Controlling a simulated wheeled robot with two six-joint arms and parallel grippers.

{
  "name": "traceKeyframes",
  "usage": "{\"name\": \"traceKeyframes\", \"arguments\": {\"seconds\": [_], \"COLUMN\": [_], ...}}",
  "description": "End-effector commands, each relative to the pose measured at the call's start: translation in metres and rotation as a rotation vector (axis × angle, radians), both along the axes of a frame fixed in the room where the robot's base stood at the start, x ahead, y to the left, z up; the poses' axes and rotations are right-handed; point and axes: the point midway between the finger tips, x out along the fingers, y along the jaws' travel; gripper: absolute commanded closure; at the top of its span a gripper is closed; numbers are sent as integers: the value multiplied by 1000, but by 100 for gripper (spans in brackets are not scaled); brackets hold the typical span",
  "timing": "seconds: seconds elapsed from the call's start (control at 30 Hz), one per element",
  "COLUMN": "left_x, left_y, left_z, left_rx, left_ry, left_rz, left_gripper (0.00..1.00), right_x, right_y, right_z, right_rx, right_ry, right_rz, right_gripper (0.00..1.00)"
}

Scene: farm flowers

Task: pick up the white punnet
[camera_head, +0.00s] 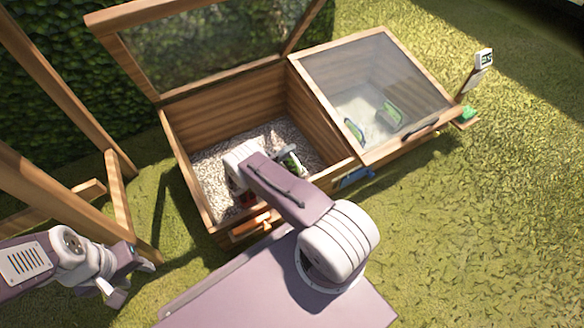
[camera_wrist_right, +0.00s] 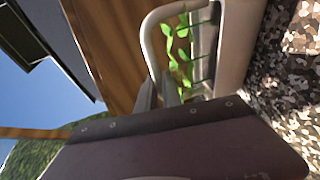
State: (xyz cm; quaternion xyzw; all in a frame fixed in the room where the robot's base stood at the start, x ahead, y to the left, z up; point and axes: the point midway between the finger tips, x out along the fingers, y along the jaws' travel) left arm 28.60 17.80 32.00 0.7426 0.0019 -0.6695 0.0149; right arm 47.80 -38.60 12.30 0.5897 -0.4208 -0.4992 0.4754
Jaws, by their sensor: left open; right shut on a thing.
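The white punnet (camera_wrist_right: 238,45) fills the upper right of the right wrist view, turned on its side in the picture, with green seedlings and a looped pale handle (camera_wrist_right: 150,42). My right gripper (camera_wrist_right: 160,88) is shut on the handle. In the head view my right arm reaches into the open left compartment of the wooden cold frame. It mostly hides the punnet there; a bit of green and pale edge (camera_head: 290,160) shows beside the wrist. I cannot tell whether the punnet touches the gravel. My left gripper (camera_head: 128,277) is open and empty over the grass at lower left.
The cold frame's left glass lid (camera_head: 210,45) stands raised. The right glass lid (camera_head: 372,85) is down over green items. Wooden walls (camera_head: 187,185) enclose the gravel bed (camera_head: 215,180). Wooden posts (camera_head: 60,195) stand at left. A small display on a stake (camera_head: 484,57) stands at right.

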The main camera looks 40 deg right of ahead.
Motion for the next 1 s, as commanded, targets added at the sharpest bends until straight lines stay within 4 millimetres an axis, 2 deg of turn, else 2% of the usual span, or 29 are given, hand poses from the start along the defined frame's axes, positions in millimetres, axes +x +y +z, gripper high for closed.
{"name": "traceKeyframes", "arguments": {"seconds": [0.33,0.47,0.6,0.67,0.83,1.0], "left_x": [0,0,0,0,0,0], "left_y": [0,0,0,0,0,0], "left_z": [6,22,49,49,60,61], "left_rx": [0,0,0,0,0,0], "left_ry": [0,0,0,-1,0,0], "left_rz": [0,0,0,0,0,0], "left_gripper": [54,54,54,54,54,54], "right_x": [0,0,0,8,35,62], "right_y": [0,0,0,-9,-39,-65], "right_z": [6,23,51,53,76,95], "right_rx": [0,0,-1,0,-1,-1], "right_ry": [0,0,0,-4,-6,-6], "right_rz": [0,0,0,-4,-4,-3], "right_gripper": [100,100,100,100,100,100]}}
